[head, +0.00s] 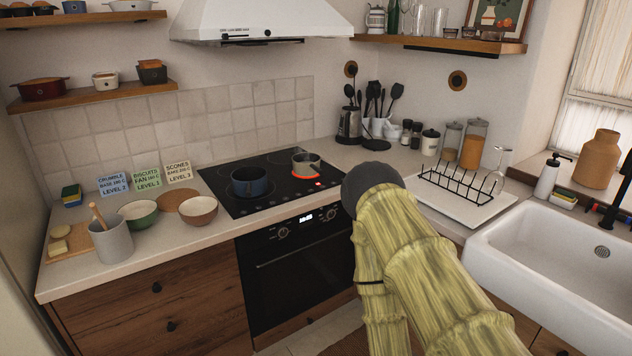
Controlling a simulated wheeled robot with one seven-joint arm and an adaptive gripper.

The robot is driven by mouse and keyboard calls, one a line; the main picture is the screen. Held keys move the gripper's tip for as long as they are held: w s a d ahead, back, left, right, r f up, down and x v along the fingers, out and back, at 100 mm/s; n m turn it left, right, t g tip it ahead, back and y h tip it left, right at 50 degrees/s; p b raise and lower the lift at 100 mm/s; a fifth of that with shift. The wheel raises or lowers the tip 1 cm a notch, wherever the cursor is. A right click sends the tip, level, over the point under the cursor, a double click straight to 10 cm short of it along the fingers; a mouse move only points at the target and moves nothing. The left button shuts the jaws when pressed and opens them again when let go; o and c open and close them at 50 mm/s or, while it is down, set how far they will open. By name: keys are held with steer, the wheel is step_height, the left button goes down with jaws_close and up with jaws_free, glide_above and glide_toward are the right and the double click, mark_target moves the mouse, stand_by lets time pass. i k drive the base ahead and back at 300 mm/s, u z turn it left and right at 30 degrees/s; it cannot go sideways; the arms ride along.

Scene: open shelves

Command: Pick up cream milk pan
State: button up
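A small pale grey-cream pan (306,164) stands on the black hob (270,205), on its right side, over a ring that glows orange-red. A small cream pot (105,80) also stands on the lower left wall shelf. I cannot tell for sure which of these two is the cream milk pan. My arm, in a yellow-green sleeve with a dark grey rounded joint, rises in front of the counter to the right of the hob. My gripper does not show in the head view. Nothing held can be seen.
A dark blue pot (249,182) stands left of the pale pan. Bowls, a grey crock (111,241) and recipe cards fill the left counter. A black dish rack (461,184) and white sink (560,270) lie right. The hood (262,22) hangs above the hob.

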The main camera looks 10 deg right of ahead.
mark_target(303, 169)
steer(key=u, duration=0.85)
steer(key=i, duration=1)
steer(key=z, duration=0.2)
